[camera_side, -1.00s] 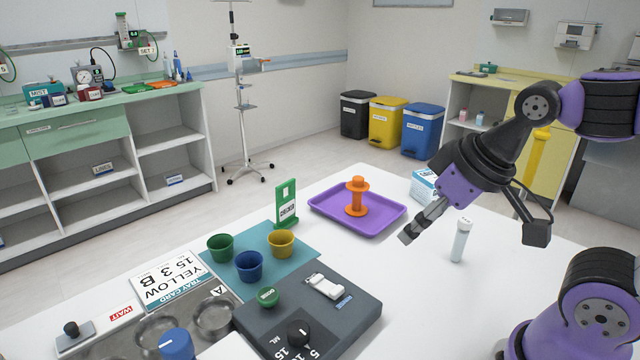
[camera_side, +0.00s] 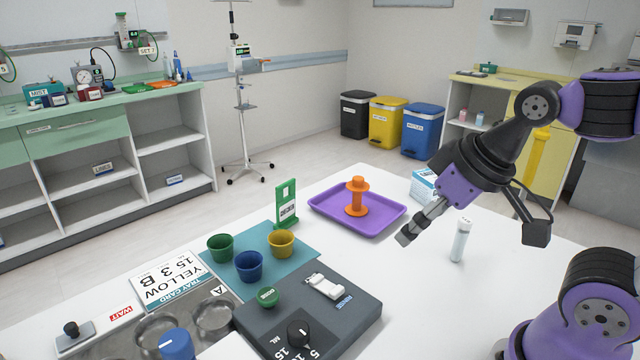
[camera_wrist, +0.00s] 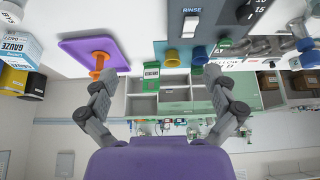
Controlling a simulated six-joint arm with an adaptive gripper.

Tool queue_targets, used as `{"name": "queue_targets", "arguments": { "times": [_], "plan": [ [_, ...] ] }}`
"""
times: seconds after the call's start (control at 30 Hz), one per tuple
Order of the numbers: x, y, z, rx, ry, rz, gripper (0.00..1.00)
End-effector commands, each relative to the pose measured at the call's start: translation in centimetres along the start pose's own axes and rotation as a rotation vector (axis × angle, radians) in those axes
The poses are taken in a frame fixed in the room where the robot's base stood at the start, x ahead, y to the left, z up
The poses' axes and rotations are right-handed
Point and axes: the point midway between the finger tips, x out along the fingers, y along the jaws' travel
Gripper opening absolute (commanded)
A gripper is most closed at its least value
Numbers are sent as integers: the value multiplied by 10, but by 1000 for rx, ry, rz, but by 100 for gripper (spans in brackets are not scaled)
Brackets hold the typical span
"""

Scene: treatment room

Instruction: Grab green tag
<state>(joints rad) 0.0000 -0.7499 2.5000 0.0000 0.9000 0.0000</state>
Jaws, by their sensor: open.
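The green tag (camera_side: 286,204) stands upright on the table at the back edge of the teal mat, left of the purple tray. It has a hole near its top and a white label. In the wrist view the green tag (camera_wrist: 151,76) shows ahead, between the two fingers and apart from them. My gripper (camera_side: 404,238) is above the table, to the right of the tag and in front of the purple tray. In the wrist view my gripper (camera_wrist: 150,103) has its fingers wide apart with nothing between them.
A purple tray (camera_side: 328,211) holds an orange spool (camera_side: 357,197). Green (camera_side: 220,247), blue (camera_side: 249,266) and yellow (camera_side: 281,243) cups stand on the teal mat (camera_side: 301,262). A white vial (camera_side: 461,241) stands right of my gripper. A grey device (camera_side: 350,322) sits in front. The table between is clear.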

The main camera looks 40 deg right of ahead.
Motion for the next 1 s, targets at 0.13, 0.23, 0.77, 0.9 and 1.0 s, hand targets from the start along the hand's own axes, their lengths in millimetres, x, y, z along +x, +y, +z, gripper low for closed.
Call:
{"name": "queue_targets", "arguments": {
  "times": [0.13,0.23,0.77,0.9,1.0],
  "plan": [
    [1,0,-2,-7,4,-2,100],
    [8,-4,-18,-53,34,-21,100],
    [116,0,-212,-242,809,-292,100],
    [130,34,-228,-135,979,-246,100],
    [136,51,-231,-80,1043,-213,100]
  ]
}}
